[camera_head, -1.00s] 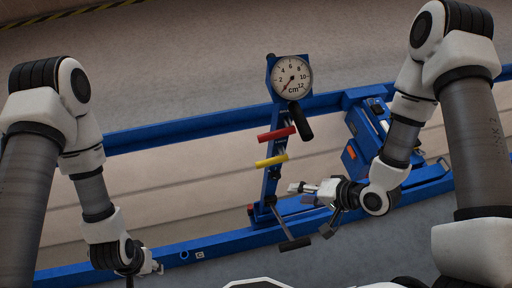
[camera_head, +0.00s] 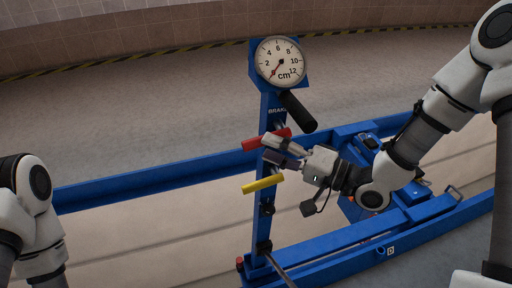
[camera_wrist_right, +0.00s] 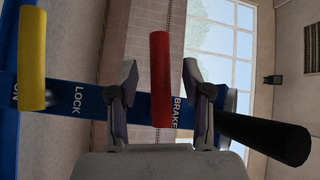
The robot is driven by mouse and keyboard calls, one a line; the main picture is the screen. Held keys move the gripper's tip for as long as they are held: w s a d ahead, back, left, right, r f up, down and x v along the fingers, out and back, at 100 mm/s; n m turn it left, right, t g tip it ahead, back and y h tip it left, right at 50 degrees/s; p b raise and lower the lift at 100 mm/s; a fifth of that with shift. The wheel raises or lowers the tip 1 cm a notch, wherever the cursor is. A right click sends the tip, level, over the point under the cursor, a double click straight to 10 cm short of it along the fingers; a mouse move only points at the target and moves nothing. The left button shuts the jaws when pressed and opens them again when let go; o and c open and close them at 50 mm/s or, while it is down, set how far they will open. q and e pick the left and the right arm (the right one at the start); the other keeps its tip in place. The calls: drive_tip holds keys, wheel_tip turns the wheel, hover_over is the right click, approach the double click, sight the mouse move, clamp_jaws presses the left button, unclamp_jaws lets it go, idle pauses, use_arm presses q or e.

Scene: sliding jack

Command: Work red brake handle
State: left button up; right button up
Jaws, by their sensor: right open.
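The red brake handle (camera_head: 266,139) sticks out from the blue post (camera_head: 270,215), below the round gauge. In the right wrist view the red handle (camera_wrist_right: 160,80) stands between the two fingers of my right gripper (camera_wrist_right: 163,90), with gaps on both sides, beside the BRAKE label. My right gripper (camera_head: 272,152) is open at the handle in the head view and covers part of it. My left gripper is out of view; only part of my left arm shows at the left edge.
A yellow handle (camera_head: 263,184) sits just below the red one and also shows in the right wrist view (camera_wrist_right: 32,58), beside LOCK. A black grip (camera_head: 298,111) angles out above. The gauge (camera_head: 281,62) tops the post. Blue rails (camera_head: 150,184) run across, with a blue box behind my right gripper.

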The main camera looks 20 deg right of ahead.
sight(256, 143)
drive_tip(key=x, duration=0.4)
drive_tip(key=shift+w+a, duration=0.1)
drive_tip(key=shift+a, duration=0.05)
clamp_jaws()
